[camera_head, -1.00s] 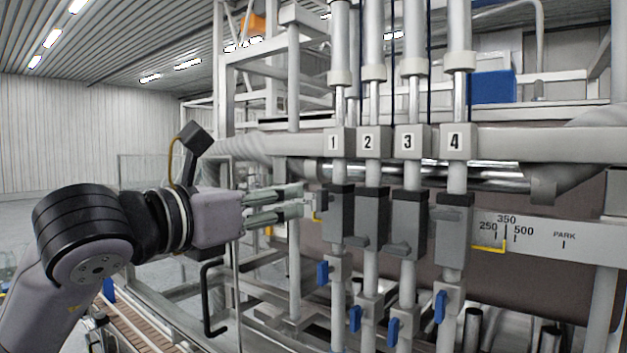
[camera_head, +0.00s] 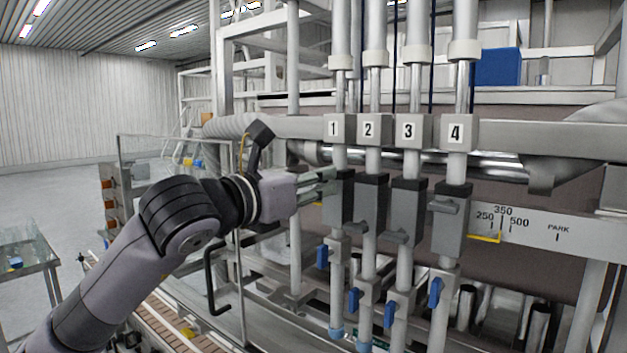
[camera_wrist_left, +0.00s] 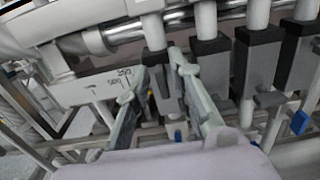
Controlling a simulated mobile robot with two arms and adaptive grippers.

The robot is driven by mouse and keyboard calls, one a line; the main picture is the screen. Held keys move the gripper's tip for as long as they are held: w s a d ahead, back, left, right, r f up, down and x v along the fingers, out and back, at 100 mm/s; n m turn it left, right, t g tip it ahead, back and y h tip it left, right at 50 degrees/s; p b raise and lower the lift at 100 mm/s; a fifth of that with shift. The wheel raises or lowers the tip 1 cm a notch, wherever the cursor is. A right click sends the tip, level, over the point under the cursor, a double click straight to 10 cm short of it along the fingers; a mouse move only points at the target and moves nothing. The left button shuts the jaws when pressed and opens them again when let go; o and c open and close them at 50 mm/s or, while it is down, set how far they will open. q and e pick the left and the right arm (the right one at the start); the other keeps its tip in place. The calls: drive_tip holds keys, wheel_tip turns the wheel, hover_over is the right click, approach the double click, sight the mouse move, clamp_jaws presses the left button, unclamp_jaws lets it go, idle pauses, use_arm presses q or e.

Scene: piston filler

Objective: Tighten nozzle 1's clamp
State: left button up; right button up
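Nozzle 1's clamp (camera_head: 340,208) is a grey block with a dark top on the leftmost pipe, below the plate marked 1 (camera_head: 335,129). My left gripper (camera_head: 328,184) reaches in from the left, its fingertips beside the upper left of this block. In the left wrist view the gripper (camera_wrist_left: 155,75) is open, its two fingers spread, with the clamp block (camera_wrist_left: 162,88) between and beyond them. I cannot tell whether a finger touches it. Clamp 1's handle is not clear in the head view. My right gripper is not in view.
Clamps 2 (camera_head: 371,205), 3 (camera_head: 405,212) and 4 (camera_head: 452,225) stand close to the right, with protruding handles. Blue valve levers (camera_head: 322,257) sit below. A scale plate (camera_head: 535,233) is at right. A bent black handle (camera_head: 211,280) hangs below my arm.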

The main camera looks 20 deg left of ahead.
use_arm(q)
clamp_jaws()
idle(0.3)
drive_tip(key=m+b, duration=0.4)
drive_tip(key=b, duration=0.1)
drive_tip(key=shift+s+d+f, duration=0.1)
drive_tip(key=shift+d+f, duration=0.15)
drive_tip(key=m+b, duration=0.3)
drive_tip(key=m, duration=0.1)
drive_tip(key=shift+d, duration=0.15)
drive_tip(key=m+b, duration=0.1)
drive_tip(key=m, duration=0.1)
drive_tip(key=m+b, duration=0.1)
drive_tip(key=m, duration=0.1)
drive_tip(key=shift+s+d+f+m, duration=0.15)
drive_tip(key=shift+f+m, duration=0.05)
drive_tip(key=shift+m, duration=0.1)
drive_tip(key=m, duration=0.1)
drive_tip(key=m+b, duration=0.1)
drive_tip(key=m, duration=0.1)
drive_tip(key=m+b, duration=0.1)
drive_tip(key=m, duration=0.1)
drive_tip(key=shift+f, duration=0.25)
drive_tip(key=shift+d+m, duration=0.1)
drive_tip(key=shift+m, duration=0.2)
